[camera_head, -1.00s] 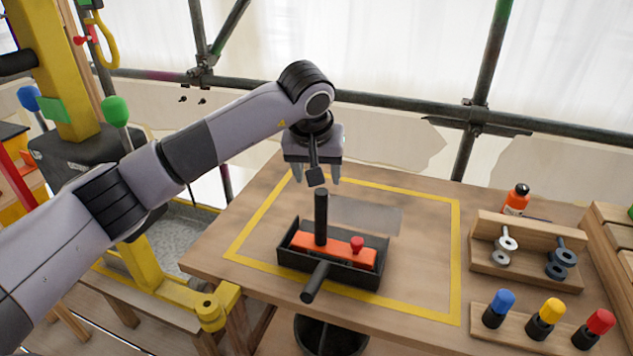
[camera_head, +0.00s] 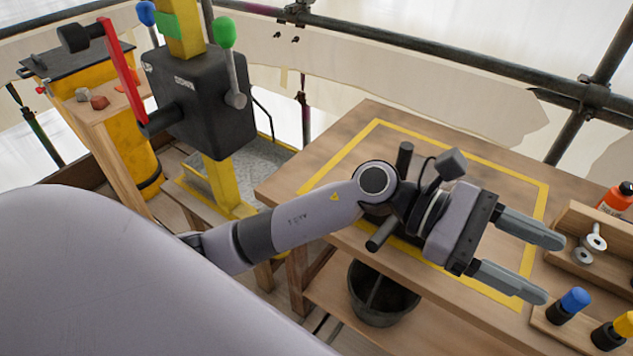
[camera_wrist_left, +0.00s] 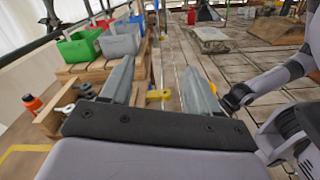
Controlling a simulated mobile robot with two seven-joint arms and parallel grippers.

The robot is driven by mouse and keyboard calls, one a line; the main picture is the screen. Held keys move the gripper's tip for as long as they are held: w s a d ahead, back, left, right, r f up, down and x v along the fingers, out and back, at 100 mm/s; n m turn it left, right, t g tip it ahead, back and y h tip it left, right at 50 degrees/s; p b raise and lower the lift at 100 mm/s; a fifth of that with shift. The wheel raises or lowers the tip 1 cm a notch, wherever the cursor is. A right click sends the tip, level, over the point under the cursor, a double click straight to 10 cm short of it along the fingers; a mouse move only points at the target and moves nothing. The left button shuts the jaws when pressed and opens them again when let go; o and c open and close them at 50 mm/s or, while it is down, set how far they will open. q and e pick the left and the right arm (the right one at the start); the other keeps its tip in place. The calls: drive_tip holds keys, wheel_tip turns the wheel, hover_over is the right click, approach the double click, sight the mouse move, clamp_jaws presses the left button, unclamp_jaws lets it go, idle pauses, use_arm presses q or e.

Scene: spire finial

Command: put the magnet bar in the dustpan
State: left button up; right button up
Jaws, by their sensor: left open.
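My left gripper (camera_head: 549,268) is open and empty, its fingers pointing right above the table's right part. Its two grey fingers also show apart in the left wrist view (camera_wrist_left: 160,85). My left arm hides most of the dustpan; its black handle (camera_head: 381,233) sticks out at the table's front. The upright black handle of the magnet bar (camera_head: 403,158) shows behind my arm. The bar's orange body is hidden now; a second ago it lay inside the black dustpan. The gripper is well to the right of both. My right gripper cannot be made out.
A yellow line (camera_head: 545,205) frames the work area on the wooden table. A wooden rack with metal eyebolts (camera_head: 595,238), an orange bottle (camera_head: 615,198) and a blue-capped peg (camera_head: 574,300) stand close by the gripper. A dark bucket (camera_head: 382,295) sits below the table's front.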

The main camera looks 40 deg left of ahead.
use_arm(q)
drive_tip(key=w+a+r+n+t+h, duration=0.1)
drive_tip(key=a+n+t, duration=0.3)
drive_tip(key=n, duration=0.5)
drive_tip(key=w+a+n+t+h, duration=0.1)
drive_tip(key=a+n+t+h, duration=0.1)
drive_tip(key=n+t, duration=0.6)
drive_tip(key=w+a+f+n+t+y, duration=0.1)
drive_tip(key=a+f+n+t+y, duration=0.35)
drive_tip(key=n, duration=0.65)
drive_tip(key=w+a+f+n+t+y, duration=0.1)
drive_tip(key=a+f+n+t+y, duration=0.1)
drive_tip(key=a+f+n+y, duration=0.65)
drive_tip(key=s+a+f+n+g+y, duration=0.3)
drive_tip(key=s+f+n, duration=0.4)
drive_tip(key=f+n, duration=0.2)
drive_tip(key=s+a+f+n+g+y, duration=0.3)
drive_tip(key=s+f+n, duration=0.3)
drive_tip(key=f+n, duration=0.4)
drive_tip(key=shift+s+f+g, duration=0.35)
drive_tip(key=shift+f+g, duration=0.3)
drive_tip(key=shift+g, duration=0.1)
drive_tip(key=shift+c, duration=0.4)
